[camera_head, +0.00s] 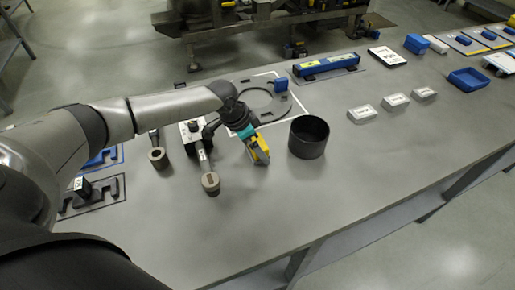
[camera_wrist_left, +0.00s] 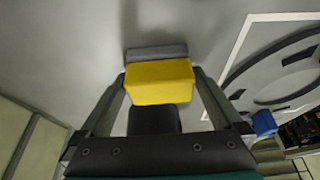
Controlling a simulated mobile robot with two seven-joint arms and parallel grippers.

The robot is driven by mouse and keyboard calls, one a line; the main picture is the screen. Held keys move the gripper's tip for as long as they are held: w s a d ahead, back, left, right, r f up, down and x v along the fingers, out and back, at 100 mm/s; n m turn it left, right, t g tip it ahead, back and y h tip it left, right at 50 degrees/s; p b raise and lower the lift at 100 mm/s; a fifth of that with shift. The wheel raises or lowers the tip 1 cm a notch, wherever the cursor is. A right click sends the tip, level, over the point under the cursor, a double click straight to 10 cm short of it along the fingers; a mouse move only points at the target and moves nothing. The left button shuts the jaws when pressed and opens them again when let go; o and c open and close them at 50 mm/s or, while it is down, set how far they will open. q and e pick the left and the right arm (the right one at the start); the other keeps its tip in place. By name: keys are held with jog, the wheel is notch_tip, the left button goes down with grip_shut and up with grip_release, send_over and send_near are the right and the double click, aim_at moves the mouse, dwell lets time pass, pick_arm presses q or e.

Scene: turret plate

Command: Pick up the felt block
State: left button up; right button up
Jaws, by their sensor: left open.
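The felt block (camera_wrist_left: 160,84) has a yellow body with a grey layer on its far side, against the grey table. In the left wrist view it sits between the two fingers of my left gripper (camera_wrist_left: 158,72), which is open around it, with a finger on each side. Any narrow gap at the fingers is hard to judge. In the head view my left gripper (camera_head: 262,160) points down at the table, left of the black cup, and a yellow part of the block (camera_head: 259,148) shows there. My right gripper is not in view.
A black open cup (camera_head: 309,138) stands close to the right of my left gripper. Grey-headed tools (camera_head: 210,182) lie to its left. Behind are a ring-marked plate (camera_head: 262,100) with a blue piece (camera_head: 280,84) and a blue bar (camera_head: 326,65). The front table area is clear.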

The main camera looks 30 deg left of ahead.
pick_arm(q)
jog(key=c, duration=1.1)
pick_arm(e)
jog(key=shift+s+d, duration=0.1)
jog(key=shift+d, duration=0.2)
pick_arm(q)
jog(key=shift+r, duration=0.15)
jog(key=shift+c, duration=0.2)
notch_tip(320, 180, up, 20)
jog(key=p, duration=0.2)
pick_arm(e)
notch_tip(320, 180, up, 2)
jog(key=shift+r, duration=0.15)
pick_arm(q)
jog(key=o, duration=0.9)
jog(key=c, duration=0.6)
jog(key=shift+c, duration=0.4)
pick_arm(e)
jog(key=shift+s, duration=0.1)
